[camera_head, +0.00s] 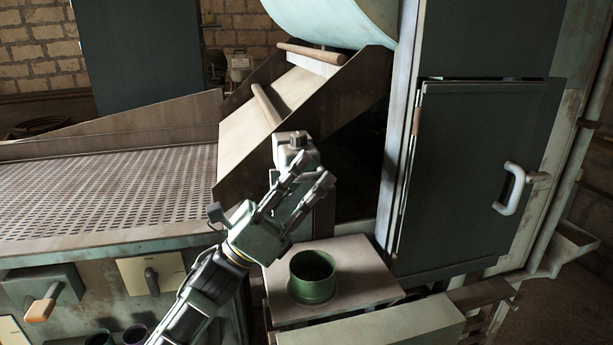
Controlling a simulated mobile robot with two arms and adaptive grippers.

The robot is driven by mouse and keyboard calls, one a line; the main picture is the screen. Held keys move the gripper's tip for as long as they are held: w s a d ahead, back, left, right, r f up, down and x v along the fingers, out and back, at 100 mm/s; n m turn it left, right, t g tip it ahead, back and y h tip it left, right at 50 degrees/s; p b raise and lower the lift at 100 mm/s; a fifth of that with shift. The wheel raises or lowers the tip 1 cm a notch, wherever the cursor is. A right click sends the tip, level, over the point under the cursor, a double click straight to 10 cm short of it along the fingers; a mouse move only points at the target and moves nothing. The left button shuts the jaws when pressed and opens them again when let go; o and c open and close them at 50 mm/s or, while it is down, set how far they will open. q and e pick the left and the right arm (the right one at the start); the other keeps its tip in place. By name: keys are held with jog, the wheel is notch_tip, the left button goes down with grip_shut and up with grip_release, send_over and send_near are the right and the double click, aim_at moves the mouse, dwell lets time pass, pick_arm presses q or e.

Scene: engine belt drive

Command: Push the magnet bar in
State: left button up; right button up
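My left gripper (312,168) reaches up from the bottom, in front of the lower end of the sloping chute. Its fingers look spread, with a gap between the tips. A pale grey block with a dark round top (294,152) is right at the fingertips; I cannot tell whether they touch it, nor whether it is the end of the magnet bar. A brown round bar (266,104) lies across the chute (246,130), and another brown bar (312,53) crosses higher up. I cannot tell which part is the magnet bar. My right gripper is not in view.
A green cup (312,278) stands on a small pale table (372,270) below the gripper. A perforated deck (110,190) lies left. A dark cabinet door with a white handle (512,188) stands right. A panel with levers (150,275) is at lower left.

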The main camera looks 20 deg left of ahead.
pick_arm(q)
jog(key=v, duration=1.2)
